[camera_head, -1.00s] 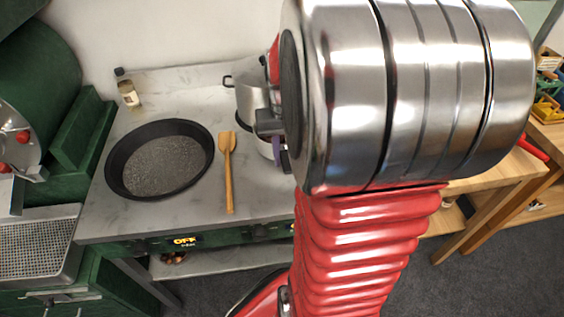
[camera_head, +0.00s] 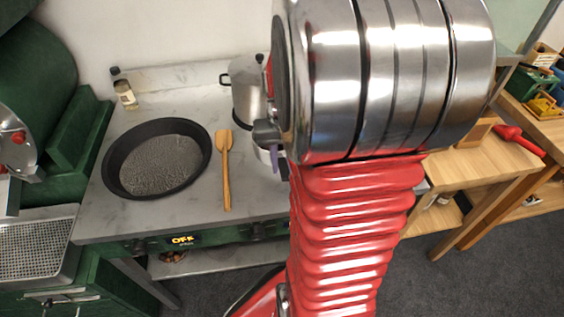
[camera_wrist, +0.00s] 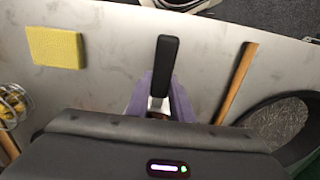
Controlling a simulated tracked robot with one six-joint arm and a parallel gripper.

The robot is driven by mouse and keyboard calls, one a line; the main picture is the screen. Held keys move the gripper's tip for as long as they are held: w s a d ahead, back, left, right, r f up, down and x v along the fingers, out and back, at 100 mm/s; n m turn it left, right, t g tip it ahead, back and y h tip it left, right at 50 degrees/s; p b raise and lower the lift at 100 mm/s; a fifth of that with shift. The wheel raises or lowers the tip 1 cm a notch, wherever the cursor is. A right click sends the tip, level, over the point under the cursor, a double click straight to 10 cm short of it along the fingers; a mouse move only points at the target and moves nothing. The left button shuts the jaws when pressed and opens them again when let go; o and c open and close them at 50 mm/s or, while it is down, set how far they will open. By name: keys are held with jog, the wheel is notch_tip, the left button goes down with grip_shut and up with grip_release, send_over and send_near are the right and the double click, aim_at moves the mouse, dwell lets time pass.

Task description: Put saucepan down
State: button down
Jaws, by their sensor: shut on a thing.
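The saucepan's black handle (camera_wrist: 165,65) points up the wrist view, between the purple fingers of my gripper (camera_wrist: 160,100), which is shut on it. The saucepan's body is mostly hidden under my gripper there. In the head view a purple finger of my gripper (camera_head: 266,132) shows at the left of my arm, over the grey stove top (camera_head: 200,225). My arm hides the rest, and I cannot tell whether the saucepan touches the surface.
A wooden spatula (camera_head: 226,175) lies left of my gripper, beside a large black pan (camera_head: 155,160). A silver pot (camera_head: 246,98) stands close behind. The wrist view shows a yellow sponge (camera_wrist: 55,47) and a wire whisk (camera_wrist: 12,105). Bare surface lies around the sponge.

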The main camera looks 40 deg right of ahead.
jog(key=c, duration=1.6)
grip_release()
jog(key=shift+o, duration=0.2)
notch_tip(320, 180, up, 12)
jog(key=shift+a, duration=0.15)
jog(key=s+a+r+n+t, duration=0.1)
jog(key=s+a+n+t, duration=0.1)
jog(key=a, duration=0.9)
jog(key=s+a+r+n+t, duration=0.1)
jog(key=s+a+n+t, duration=0.1)
jog(key=a, duration=1)
jog(key=n+t, duration=0.1)
jog(key=n, duration=0.1)
jog(key=shift+s+r+n+t, duration=0.15)
jog(key=shift+r+n+t, duration=0.15)
jog(key=shift+n, duration=0.1)
